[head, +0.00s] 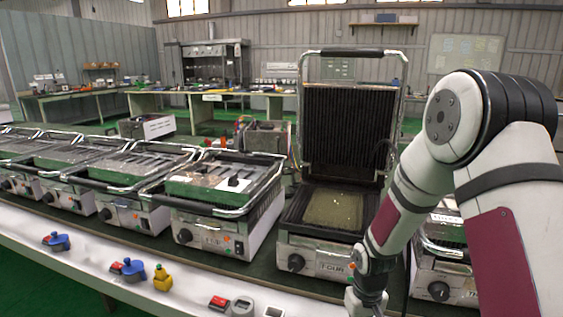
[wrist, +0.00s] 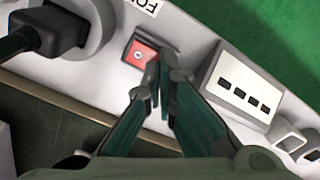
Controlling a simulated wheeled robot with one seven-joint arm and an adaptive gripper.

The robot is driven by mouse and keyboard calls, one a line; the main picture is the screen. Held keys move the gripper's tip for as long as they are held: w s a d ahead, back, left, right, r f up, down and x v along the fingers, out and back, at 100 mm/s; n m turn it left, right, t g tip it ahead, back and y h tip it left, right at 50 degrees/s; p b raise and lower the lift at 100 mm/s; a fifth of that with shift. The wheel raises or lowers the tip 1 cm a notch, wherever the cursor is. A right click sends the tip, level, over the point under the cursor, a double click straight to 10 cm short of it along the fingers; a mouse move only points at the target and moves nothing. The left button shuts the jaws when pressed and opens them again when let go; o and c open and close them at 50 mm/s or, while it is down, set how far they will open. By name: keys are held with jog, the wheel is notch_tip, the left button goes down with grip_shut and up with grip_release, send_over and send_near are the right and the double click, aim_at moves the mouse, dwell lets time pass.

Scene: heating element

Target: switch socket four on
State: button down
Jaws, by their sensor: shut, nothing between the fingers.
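In the wrist view a red switch (wrist: 140,53) sits in a pale panel, just below a partly cut-off label (wrist: 143,4) reading "FO…". A black plug (wrist: 52,30) is in the round socket to its left. My gripper (wrist: 160,80) is shut and empty, its fingertips at the lower right edge of the red switch. I cannot tell whether they touch it, or which way the switch is set. In the head view my gripper (head: 366,302) is low in the picture in front of the open grill (head: 333,262); the switch under it is hidden.
A plate with several dark slots (wrist: 240,88) lies right of my fingers. In the head view the white strip (head: 190,285) carries blue plugs (head: 134,272), a yellow plug (head: 162,279) and a grey socket (head: 242,306). Several grills (head: 213,190) stand behind it.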

jog(key=shift+f, duration=0.2)
jog(key=shift+r+p, duration=2.4)
jog(key=shift+r, duration=1.15)
